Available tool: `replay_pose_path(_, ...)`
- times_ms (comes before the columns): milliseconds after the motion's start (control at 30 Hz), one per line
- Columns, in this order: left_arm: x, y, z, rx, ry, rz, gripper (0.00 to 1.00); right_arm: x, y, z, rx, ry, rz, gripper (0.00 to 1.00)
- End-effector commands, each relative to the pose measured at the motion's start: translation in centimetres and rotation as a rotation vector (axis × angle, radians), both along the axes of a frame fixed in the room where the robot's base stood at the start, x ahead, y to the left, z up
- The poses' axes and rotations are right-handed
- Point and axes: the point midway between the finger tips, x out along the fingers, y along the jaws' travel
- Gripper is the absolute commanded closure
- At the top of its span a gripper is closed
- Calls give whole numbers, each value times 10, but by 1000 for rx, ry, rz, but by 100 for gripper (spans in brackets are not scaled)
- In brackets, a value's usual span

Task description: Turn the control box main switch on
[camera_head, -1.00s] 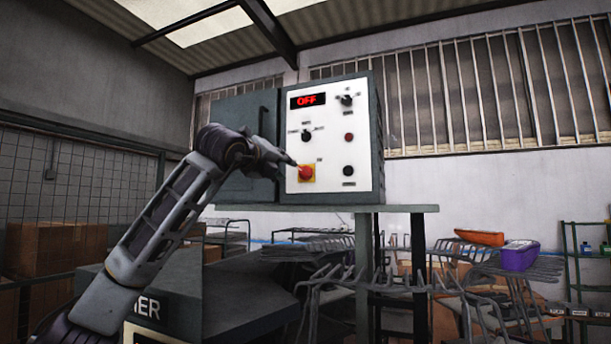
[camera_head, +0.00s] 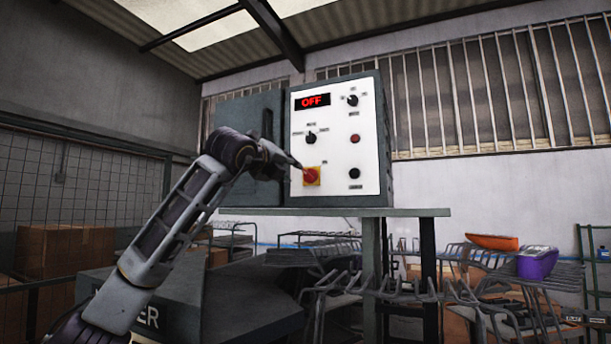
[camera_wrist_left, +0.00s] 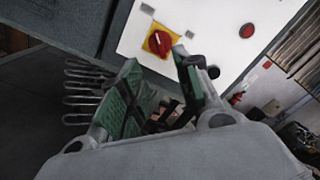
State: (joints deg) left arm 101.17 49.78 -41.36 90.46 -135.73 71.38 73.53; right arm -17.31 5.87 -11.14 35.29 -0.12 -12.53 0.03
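The control box (camera_head: 370,110) stands on a grey stand, its white panel facing me. Its red display (camera_head: 312,101) reads OFF. The main switch (camera_head: 312,176) is a red rotary knob on a yellow plate at the panel's lower left. It also shows in the left wrist view (camera_wrist_left: 158,42), just beyond the fingertips. My left gripper (camera_head: 298,165) is at the upper left of the switch in the head view, very close to it. In the wrist view its two green-padded fingers (camera_wrist_left: 157,60) are apart with nothing between them. Contact with the knob cannot be told. My right gripper is not in view.
The panel also holds a selector knob (camera_head: 310,138), an upper knob (camera_head: 352,100), a red button (camera_head: 355,139) and a black button (camera_head: 354,173). A grey door (camera_head: 240,125) stands open left of the panel. Metal racks with a purple bin (camera_head: 537,262) are at right.

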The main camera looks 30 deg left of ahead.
Motion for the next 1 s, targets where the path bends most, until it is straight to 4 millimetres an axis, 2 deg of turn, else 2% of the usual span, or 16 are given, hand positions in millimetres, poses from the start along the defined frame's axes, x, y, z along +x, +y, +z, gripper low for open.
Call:
replay_pose_path(267, 31, 2, 1, 0, 2, 1, 67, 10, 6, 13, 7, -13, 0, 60)
replay_pose_path(633, 77, 4, 1, 0, 3, 0, 67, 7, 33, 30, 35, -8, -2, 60)
replay_pose_path(1000, 115, 6, 1, 0, 1, 0, 67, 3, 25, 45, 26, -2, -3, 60)
